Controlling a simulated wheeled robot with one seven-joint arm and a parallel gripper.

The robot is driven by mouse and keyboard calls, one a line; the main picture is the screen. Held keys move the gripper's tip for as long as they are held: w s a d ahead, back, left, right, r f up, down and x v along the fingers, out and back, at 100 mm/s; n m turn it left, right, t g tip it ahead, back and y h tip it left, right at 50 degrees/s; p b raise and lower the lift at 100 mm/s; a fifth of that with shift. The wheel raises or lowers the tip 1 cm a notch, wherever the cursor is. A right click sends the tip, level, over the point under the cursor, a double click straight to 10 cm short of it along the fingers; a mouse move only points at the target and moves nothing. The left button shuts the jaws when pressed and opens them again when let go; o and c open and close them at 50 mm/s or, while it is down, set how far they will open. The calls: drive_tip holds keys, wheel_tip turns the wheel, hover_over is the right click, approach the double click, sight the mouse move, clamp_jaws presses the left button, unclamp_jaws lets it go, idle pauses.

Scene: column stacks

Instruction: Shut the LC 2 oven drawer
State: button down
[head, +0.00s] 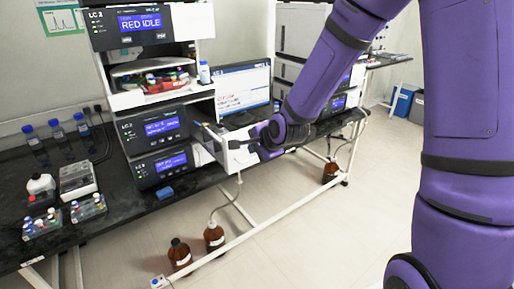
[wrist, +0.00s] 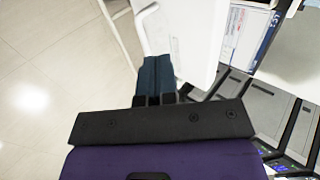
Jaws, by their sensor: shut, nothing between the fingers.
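The LC 2 oven drawer (head: 232,160) sticks out toward the aisle from the right part of the LC 2 stack, so it stands open. Its pale front panel also shows in the wrist view (wrist: 187,35), just beyond my fingertips. My gripper (head: 236,143) is shut and empty, at the drawer's front from the right side. In the wrist view its closed dark fingers (wrist: 154,62) reach the panel's lower edge. I cannot tell whether they touch it. My wrist and fingers hide part of the drawer front in the head view.
The LC 2 modules (head: 155,125) stand to the left, with a monitor (head: 243,88) behind the drawer. Vials and bottles (head: 65,190) crowd the left bench. Brown bottles (head: 214,236) stand on the floor below, beside a white bench rail (head: 270,222).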

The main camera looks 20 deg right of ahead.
sight(241, 155)
drive_tip(key=x, duration=0.7)
drive_tip(key=shift+w+f, duration=0.1)
